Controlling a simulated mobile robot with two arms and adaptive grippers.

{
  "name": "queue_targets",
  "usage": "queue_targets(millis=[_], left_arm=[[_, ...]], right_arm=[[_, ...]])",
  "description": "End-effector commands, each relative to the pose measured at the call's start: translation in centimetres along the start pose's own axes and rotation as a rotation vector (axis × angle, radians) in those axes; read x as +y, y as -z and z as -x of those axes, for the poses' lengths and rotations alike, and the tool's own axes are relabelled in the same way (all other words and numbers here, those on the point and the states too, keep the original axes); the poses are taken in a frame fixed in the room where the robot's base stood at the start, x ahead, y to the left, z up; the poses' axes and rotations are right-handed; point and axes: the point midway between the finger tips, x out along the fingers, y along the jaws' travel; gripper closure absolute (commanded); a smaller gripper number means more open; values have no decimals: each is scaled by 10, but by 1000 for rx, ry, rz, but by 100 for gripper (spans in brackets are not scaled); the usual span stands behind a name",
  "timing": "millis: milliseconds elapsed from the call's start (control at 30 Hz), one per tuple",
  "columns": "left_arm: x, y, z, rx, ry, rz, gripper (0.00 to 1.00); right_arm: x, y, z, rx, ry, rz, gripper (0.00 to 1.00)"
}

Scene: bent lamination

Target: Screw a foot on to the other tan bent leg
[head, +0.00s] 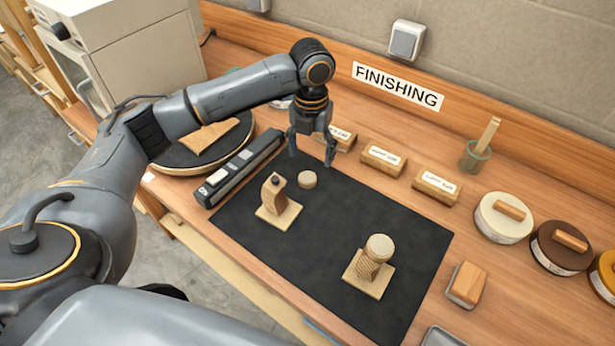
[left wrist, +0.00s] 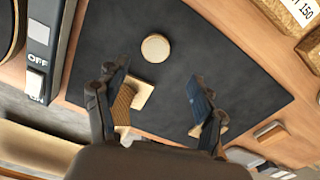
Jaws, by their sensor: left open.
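A round tan foot (head: 307,179) lies on the black mat (head: 345,205); it also shows in the left wrist view (left wrist: 155,47). A tan bent leg (head: 273,194) stands upright on a square wooden base (head: 280,215), just left of and nearer than the foot, with a dark stud at its top. A second bent leg (head: 369,266) stands at the mat's front right with a round foot (head: 380,246) on top. My left gripper (head: 311,160) is open and empty above the mat, slightly beyond the loose foot. In the left wrist view its fingers partly hide the legs. My right gripper is not in view.
A black and grey switched strip (head: 240,168) lies along the mat's left edge. Labelled wooden blocks (head: 383,160) line the back. Round tins (head: 503,218) and a sanding block (head: 467,284) stand at the right. The mat between the legs is clear.

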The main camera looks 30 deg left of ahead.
Motion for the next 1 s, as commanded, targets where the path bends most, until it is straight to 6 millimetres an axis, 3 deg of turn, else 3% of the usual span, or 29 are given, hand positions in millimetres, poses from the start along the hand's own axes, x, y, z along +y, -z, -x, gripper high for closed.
queue_targets(millis=[200,633,800,1000], left_arm=[[0,0,-26,0,-1,0,31],[2,0,-33,1,-1,1,31],[8,-3,-56,3,-3,1,31],[7,-3,-78,-1,-1,-1,31]], right_arm=[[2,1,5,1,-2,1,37],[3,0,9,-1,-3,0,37],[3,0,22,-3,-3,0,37],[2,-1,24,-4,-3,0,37]])
